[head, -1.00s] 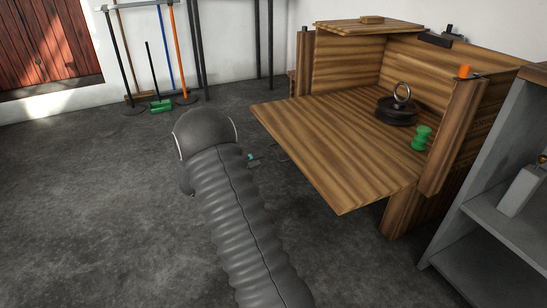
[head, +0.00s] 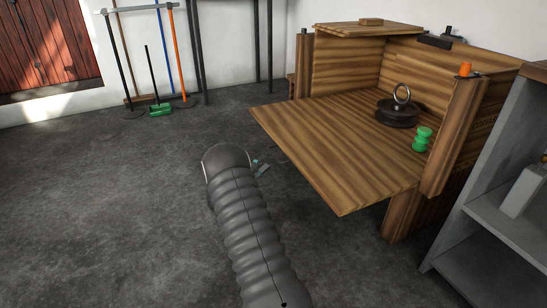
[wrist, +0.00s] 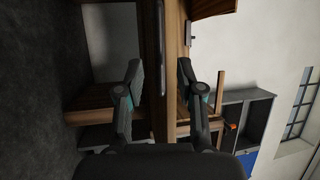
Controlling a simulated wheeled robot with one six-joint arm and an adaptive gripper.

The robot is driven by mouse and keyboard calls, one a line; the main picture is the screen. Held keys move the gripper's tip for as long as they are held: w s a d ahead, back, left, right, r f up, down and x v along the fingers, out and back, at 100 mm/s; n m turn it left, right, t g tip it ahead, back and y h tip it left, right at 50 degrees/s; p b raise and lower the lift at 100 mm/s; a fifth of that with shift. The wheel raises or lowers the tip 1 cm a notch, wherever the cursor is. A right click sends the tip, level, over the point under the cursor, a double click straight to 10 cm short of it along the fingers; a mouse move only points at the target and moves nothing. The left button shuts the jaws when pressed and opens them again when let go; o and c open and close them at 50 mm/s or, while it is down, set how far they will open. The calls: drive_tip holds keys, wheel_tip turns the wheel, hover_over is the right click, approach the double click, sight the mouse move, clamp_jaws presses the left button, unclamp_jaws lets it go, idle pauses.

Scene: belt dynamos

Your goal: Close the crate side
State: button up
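The wooden crate (head: 345,68) stands at the right in the head view. Its side panel (head: 335,150) is swung down flat, sticking out toward the middle of the room. A dark pulley with a ring (head: 400,108) and a green spool (head: 422,140) are at the panel's inner end. My gripper (head: 262,168) is mostly hidden behind my arm, left of the panel's outer edge. In the wrist view my gripper (wrist: 160,75) is open. A wooden edge (wrist: 172,60) lines up between its fingers, apparently beyond them; I see no contact.
A grey shelf unit (head: 500,215) stands close at the right of the crate. An orange-topped peg (head: 465,69) is on the crate's near post. Brooms on a rack (head: 140,12) stand by the back wall. The floor left of the panel is clear.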

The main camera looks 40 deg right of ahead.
sight(273, 154)
drive_tip(key=shift+x, duration=3.15)
clamp_jaws()
